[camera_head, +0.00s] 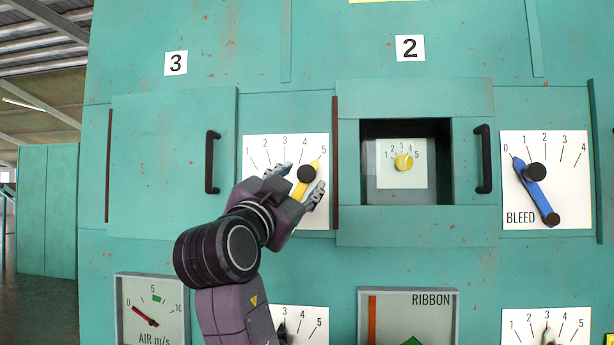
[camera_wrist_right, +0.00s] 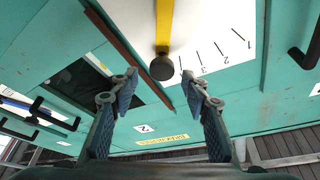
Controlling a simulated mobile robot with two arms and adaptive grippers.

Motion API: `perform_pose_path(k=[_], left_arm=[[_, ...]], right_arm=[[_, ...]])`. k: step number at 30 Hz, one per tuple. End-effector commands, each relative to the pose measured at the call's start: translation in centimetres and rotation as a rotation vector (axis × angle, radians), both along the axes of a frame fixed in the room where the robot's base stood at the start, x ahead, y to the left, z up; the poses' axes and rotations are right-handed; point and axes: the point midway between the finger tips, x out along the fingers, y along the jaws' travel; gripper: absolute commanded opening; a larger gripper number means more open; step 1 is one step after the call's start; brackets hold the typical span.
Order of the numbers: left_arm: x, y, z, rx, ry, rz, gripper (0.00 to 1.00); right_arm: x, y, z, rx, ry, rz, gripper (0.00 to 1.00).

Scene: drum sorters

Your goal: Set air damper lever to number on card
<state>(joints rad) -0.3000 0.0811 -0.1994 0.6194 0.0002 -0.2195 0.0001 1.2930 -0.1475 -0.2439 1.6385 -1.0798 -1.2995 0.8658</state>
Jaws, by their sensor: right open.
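A yellow lever (camera_head: 317,163) with a black knob (camera_head: 306,174) sits on a white dial plate (camera_head: 257,143) numbered up to 5; its upper end points near 5. The plate's lower part and any label are hidden by my right arm. My right gripper (camera_head: 300,178) is open, with one finger on each side of the lever. In the right wrist view the yellow lever (camera_wrist_right: 164,22) ends at its black knob (camera_wrist_right: 162,69), between and beyond the open fingers (camera_wrist_right: 160,84); contact is not clear. White cards read 3 (camera_head: 176,63) and 2 (camera_head: 407,48). My left gripper is not in view.
A recessed window right of the lever holds a small dial with a yellow pointer (camera_head: 404,162). Black door handles (camera_head: 212,162) and (camera_head: 484,158) stick out on both sides. A blue BLEED lever (camera_head: 538,195) is at right. An AIR m/s gauge (camera_head: 152,312) reads near 0.

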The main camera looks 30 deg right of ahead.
Motion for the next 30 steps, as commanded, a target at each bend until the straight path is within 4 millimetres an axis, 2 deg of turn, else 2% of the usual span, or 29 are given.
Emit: perform_pose_path(k=[3, 10, 15, 30], left_arm=[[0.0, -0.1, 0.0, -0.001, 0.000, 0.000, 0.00], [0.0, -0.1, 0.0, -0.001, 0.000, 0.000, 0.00], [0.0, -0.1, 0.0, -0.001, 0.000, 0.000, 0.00], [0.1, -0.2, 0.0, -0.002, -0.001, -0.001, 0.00]], right_arm=[[-1.7, 1.9, -0.9, 0.002, 0.000, 0.004, 0.43], [-3.9, 4.1, -2.1, 0.001, 0.001, 0.001, 0.43], [-4.5, 4.5, -2.3, 0.002, 0.001, -0.001, 0.43], [-4.5, 4.5, -2.2, 0.001, 0.000, -0.002, 0.43]])
